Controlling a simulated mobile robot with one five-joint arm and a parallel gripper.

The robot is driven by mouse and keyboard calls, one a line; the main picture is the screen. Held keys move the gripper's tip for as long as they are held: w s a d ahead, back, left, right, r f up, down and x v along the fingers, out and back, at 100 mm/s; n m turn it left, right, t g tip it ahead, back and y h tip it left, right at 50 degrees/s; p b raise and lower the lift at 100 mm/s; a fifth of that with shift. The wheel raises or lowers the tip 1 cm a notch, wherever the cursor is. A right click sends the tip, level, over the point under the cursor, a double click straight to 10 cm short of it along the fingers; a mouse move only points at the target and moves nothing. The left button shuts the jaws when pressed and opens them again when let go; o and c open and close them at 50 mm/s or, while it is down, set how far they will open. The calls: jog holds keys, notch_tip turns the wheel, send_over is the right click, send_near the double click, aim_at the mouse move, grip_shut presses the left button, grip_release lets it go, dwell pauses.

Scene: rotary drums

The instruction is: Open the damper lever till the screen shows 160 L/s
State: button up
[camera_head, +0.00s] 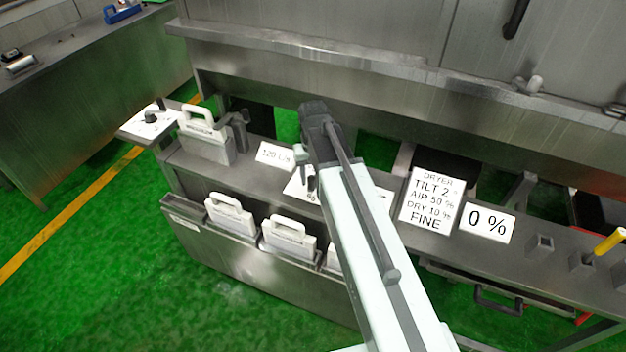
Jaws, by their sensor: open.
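A small white screen (275,155) on the steel bench reads 120 L/s. Just right of it a white plate (297,187) with markings sits partly under my arm. The damper lever is not clearly visible; it may be hidden by my gripper and arm at this plate. My gripper (312,117) is dark and open, above the bench by the screen and plate. Its fingertips face away from the camera, and I cannot tell whether it touches anything.
A white card (430,200) lists dryer settings, with a 0 % sign (487,222) beside it. White handled containers (231,215) hang along the bench front. Another (205,137) stands at the left, near a knob plate (150,122). A yellow handle (609,241) is far right.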

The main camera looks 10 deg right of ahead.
aim_at(311, 178)
jog(key=w, duration=0.4)
jog(key=shift+w+d+r, duration=0.1)
jog(key=shift+w+r, duration=0.1)
jog(key=shift+r, duration=0.05)
notch_tip(311, 178, down, 8)
jog(key=b, duration=0.7)
jog(key=shift+s+b, duration=0.1)
jog(key=shift+b, duration=0.3)
jog(key=shift+r, duration=0.1)
grip_shut()
jog(key=shift+s, duration=0.15)
